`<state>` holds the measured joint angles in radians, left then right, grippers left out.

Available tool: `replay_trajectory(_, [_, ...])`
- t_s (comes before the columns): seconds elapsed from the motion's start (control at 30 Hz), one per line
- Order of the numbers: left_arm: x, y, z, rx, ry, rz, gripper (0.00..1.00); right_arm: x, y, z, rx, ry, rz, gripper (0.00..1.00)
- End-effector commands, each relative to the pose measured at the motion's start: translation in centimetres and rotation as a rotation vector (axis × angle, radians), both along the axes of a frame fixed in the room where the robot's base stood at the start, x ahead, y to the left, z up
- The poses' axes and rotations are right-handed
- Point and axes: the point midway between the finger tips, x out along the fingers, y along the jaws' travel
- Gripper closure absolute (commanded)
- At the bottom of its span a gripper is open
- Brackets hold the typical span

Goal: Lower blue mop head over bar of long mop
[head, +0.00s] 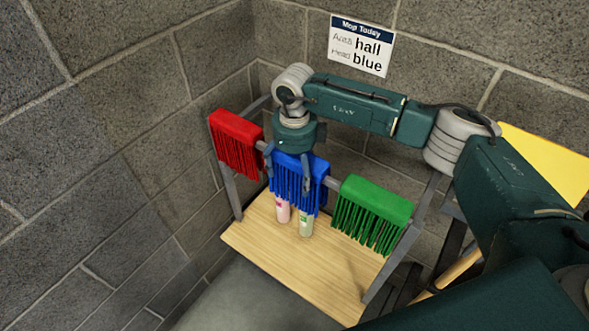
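The blue mop head (314,177) hangs in the middle of a grey rack bar (335,182), its strands pointing down. My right gripper (287,170) is right at it, pointing down, with its two fingers spread apart. One finger is by the left edge of the blue head and the other overlaps its front; I cannot tell whether they touch it. A wooden handle (459,268), possibly of the long mop, shows partly behind my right arm. No mop bar can be made out. My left gripper is out of view.
A red mop head (237,141) and a green mop head (376,205) hang either side on the rack. Pink (283,209) and pale green (305,222) bottles stand on the wooden shelf (300,260) below. A wall sign (360,45) reads "hall" and "blue". A yellow panel (550,160) is at right.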

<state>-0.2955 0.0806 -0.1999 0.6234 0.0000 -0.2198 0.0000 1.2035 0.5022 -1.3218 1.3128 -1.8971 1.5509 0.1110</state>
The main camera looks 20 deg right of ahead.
Motion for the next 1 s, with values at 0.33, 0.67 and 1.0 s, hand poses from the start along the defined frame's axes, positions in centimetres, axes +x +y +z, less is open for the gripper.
replay_trajectory(0.33, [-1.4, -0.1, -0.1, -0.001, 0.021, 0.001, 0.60, 0.1, 0.0, 0.1, 0.001, -0.001, 0.000, 0.71])
replay_trajectory(0.67, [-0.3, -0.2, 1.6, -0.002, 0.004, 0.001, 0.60, 0.1, 0.0, 3.0, 0.001, -0.003, 0.000, 0.71])
replay_trajectory(1.0, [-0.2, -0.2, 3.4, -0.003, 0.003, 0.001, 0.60, 0.1, 0.1, 6.4, 0.001, -0.002, 0.000, 0.71])
